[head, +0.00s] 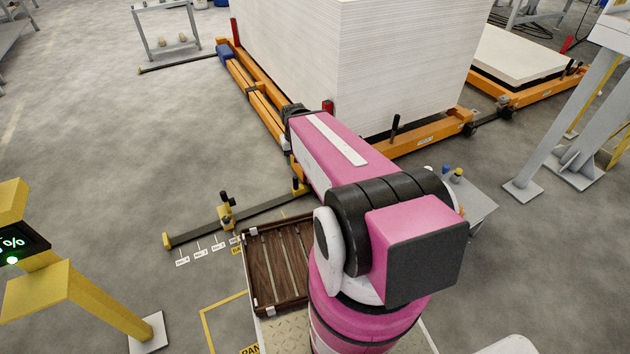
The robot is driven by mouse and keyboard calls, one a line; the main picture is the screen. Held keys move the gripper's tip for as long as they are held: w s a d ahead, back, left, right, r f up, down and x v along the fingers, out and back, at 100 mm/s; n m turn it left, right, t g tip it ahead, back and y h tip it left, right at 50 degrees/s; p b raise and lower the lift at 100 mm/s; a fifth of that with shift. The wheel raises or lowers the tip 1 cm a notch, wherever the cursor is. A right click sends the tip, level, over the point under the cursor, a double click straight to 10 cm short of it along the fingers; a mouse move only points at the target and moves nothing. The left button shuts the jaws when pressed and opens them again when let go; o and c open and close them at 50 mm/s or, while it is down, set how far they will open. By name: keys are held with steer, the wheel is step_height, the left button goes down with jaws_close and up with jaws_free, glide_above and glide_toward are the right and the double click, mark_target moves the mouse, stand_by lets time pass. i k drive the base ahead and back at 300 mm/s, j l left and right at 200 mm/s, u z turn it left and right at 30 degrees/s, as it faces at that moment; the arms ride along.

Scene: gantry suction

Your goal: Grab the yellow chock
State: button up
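A yellow block with a dark upright knob (226,213) sits on a dark floor rail (262,208) left of my arm. It looks like the chock, though I cannot be sure. A second yellow piece with a dark knob (299,187) sits at the rail's right end, close to the orange frame. My pink arm reaches forward from the lower right, and its dark far end is near the white stack. My gripper's fingers do not show; they are hidden or out of frame.
A tall white sheet stack (400,65) stands on an orange frame (430,135) ahead. A brown slatted tray (278,262) lies below the rail. A yellow post with a display (70,290) stands at left. A small grey table (470,200) is at right.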

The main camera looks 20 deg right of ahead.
mark_target(297, 190)
steer(key=z, duration=0.15)
steer(key=k+j+u, duration=0.25)
steer(key=k+u, duration=0.2)
steer(key=k+j+u, duration=0.35)
steer(key=u, duration=0.15)
